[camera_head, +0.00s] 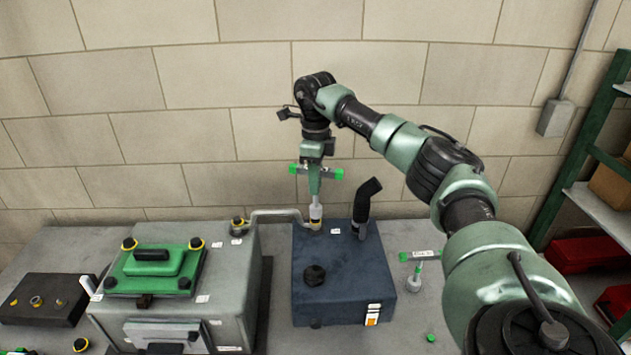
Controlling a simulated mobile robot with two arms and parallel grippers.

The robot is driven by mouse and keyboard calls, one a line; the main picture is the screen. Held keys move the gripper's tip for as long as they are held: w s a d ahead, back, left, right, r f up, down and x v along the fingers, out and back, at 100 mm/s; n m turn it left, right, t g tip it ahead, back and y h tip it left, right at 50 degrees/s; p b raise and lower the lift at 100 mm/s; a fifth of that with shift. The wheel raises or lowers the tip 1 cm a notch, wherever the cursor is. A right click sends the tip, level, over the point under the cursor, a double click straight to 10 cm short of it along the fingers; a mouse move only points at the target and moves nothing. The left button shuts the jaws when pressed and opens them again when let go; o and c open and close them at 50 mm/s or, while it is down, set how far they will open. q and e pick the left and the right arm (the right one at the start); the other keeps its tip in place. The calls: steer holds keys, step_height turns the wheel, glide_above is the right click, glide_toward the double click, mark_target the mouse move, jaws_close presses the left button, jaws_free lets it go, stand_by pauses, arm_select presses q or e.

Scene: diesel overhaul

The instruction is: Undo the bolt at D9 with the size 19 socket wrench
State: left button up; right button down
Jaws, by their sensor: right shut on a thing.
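My right gripper (315,180) points straight down above the back left part of the dark blue box and is shut on a T-handle socket wrench (334,173) with bright green handle ends. The wrench stands about upright, its pale lower end (316,212) at the flange where the grey pipe meets the blue box. The bolt under it is hidden, and I cannot tell whether the socket is seated. The size mark on this wrench and the D9 label cannot be read. My left gripper is not in view.
The dark blue box (345,275) has a black cap and a black hose stub (366,203). A grey pipe (275,214) links it to the grey housing (235,285) with a green cover (155,268). Another T-handle wrench (421,257) stands at right. Shelving (590,150) is far right.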

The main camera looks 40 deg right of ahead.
steer(key=m, duration=0.7)
steer(key=shift+m, duration=0.4)
steer(key=m, duration=0.3)
steer(key=shift+m, duration=0.4)
steer(key=m, duration=0.3)
steer(key=shift+w, duration=0.1)
steer(key=shift+f, duration=0.15)
